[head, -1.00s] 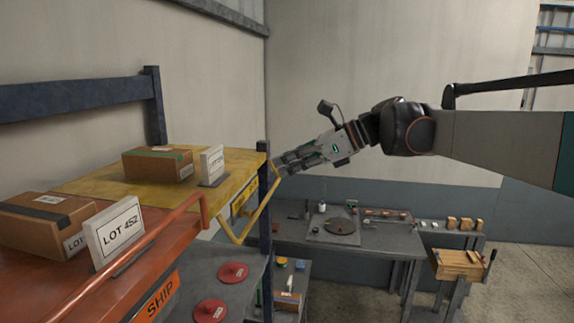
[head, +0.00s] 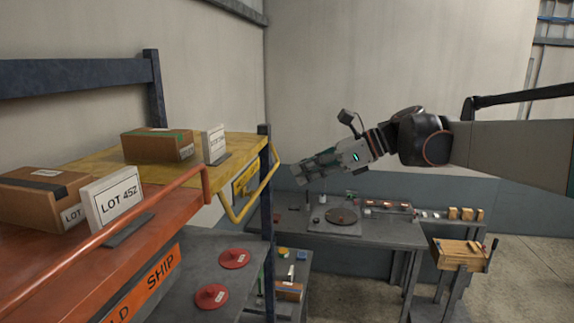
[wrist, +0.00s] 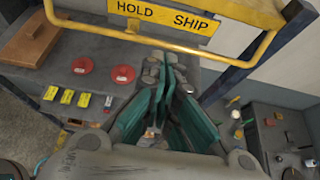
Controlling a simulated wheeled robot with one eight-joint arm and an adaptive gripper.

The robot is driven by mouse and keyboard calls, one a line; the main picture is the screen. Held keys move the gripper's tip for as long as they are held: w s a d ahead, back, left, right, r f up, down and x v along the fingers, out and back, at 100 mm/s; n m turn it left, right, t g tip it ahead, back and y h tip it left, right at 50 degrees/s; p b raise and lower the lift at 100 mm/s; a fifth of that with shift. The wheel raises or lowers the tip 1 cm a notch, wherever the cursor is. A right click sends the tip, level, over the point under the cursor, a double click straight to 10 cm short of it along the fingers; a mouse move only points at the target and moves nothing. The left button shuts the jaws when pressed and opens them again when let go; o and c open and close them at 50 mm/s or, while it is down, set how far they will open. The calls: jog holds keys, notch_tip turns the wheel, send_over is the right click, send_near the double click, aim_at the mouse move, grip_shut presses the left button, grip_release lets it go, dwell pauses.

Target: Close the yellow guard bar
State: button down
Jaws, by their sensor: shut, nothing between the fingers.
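The yellow guard bar (head: 248,200) is on the front of the yellow shelf (head: 95,179). It hangs out below the shelf's edge, while the orange bar on the orange shelf stands raised. In the wrist view the yellow bar (wrist: 150,42) crosses the top, in front of the yellow HOLD SHIP sign (wrist: 170,15). My gripper (head: 298,174) is shut and empty, just right of the bar and apart from it in the head view. In the wrist view my gripper's fingers (wrist: 166,72) point towards the bar, with their tips below it.
A dark blue post (head: 267,240) stands beside the bar. The orange shelf (head: 60,268) with its raised orange bar (head: 150,208) is nearer. Boxes and lot signs stand on both shelves. A grey workbench (head: 385,235) is behind. Red discs (head: 234,258) lie on a lower grey shelf.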

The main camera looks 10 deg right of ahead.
jog(key=a+f+t+y+b, duration=0.35)
jog(key=f+y+b, duration=0.5)
jog(key=f, duration=0.45)
jog(key=w+a+r+p, duration=0.2)
jog(key=a+r, duration=0.3)
jog(key=a, duration=0.1)
jog(key=shift+a, duration=0.3)
jog(key=shift+d+r+g, duration=0.1)
jog(key=shift+r+g, duration=0.05)
jog(key=shift+g, duration=0.1)
jog(key=shift+w+p, duration=0.15)
jog(key=shift+p, duration=0.2)
